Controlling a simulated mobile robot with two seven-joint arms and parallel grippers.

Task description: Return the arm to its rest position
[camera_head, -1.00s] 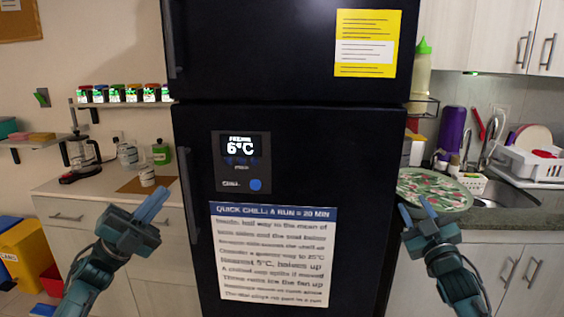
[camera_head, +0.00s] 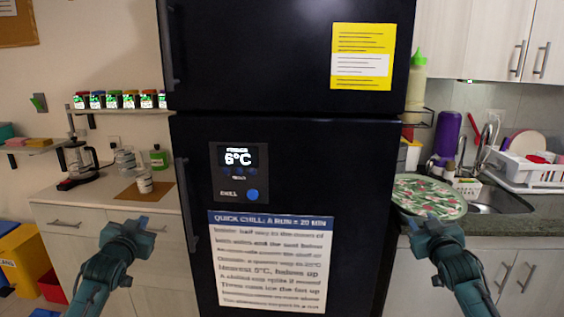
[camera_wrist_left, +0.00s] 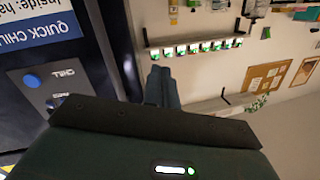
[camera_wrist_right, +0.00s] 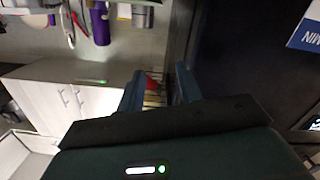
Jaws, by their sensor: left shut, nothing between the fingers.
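My right gripper (camera_head: 422,224) is in front of the counter to the right of the fridge. In the right wrist view its fingers (camera_wrist_right: 160,88) stand apart with nothing held between them. Both forearms come up from the bottom of the head view, roughly mirrored.
The black fridge (camera_head: 285,165) with its chill panel (camera_head: 239,172) stands in the middle. A counter (camera_head: 90,202) with a coffee maker (camera_head: 78,160) and jars is left. A floral round board (camera_head: 430,195), sink and dish rack (camera_head: 525,170) are right. Spice dispensers (camera_head: 120,99) sit on a shelf.

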